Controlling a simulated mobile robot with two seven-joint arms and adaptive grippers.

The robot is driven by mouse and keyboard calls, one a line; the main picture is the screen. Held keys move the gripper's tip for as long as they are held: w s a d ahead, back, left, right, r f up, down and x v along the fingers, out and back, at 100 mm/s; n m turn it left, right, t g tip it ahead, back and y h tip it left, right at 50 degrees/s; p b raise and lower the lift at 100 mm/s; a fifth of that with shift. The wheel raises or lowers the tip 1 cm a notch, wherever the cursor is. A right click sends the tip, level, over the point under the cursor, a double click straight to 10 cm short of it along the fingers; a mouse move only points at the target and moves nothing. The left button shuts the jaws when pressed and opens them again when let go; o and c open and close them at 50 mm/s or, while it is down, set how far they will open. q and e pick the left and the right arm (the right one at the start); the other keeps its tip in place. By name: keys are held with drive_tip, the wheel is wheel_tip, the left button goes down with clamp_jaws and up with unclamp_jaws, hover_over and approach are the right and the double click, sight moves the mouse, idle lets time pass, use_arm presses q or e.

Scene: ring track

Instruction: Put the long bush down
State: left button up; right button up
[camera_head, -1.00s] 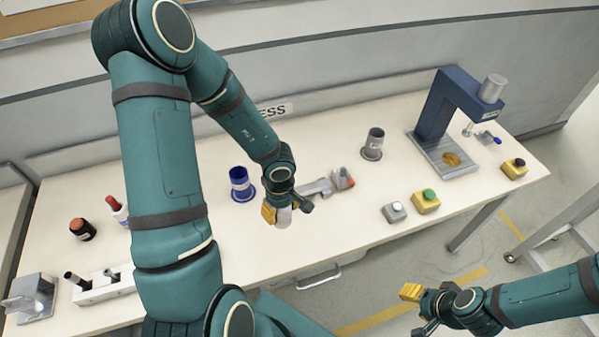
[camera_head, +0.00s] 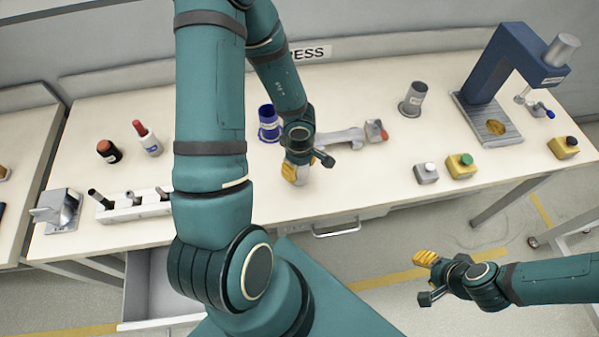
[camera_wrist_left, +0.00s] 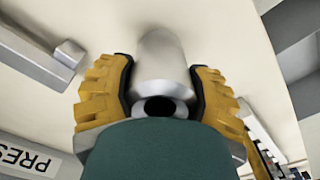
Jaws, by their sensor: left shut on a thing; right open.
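My left gripper (camera_head: 297,172) is over the front part of the table, shut on the long bush (camera_head: 302,181). In the left wrist view the bush is a smooth grey metal cylinder (camera_wrist_left: 161,62) with a dark bore at its near end. The two yellow fingers (camera_wrist_left: 160,98) close on its sides. The cream table top lies behind its far end; I cannot tell whether the bush touches it. My right gripper (camera_head: 427,278) is open and empty, in front of the table over the floor.
A blue cup (camera_head: 268,127) and a grey fixture (camera_head: 345,137) are close behind the left gripper. A grey cup (camera_head: 411,100), button boxes (camera_head: 460,166) and the blue press (camera_head: 497,65) stand further right. At left are a white rack (camera_head: 125,212) and bottles (camera_head: 149,140). An open drawer (camera_head: 150,290) juts out below.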

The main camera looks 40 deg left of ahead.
use_arm(q)
wheel_tip(320, 180, down, 2)
drive_tip(key=shift+f+b, duration=0.1)
drive_tip(key=shift+b, duration=0.35)
use_arm(e)
drive_tip(key=shift+f, duration=0.8)
use_arm(q)
drive_tip(key=o, duration=1.5)
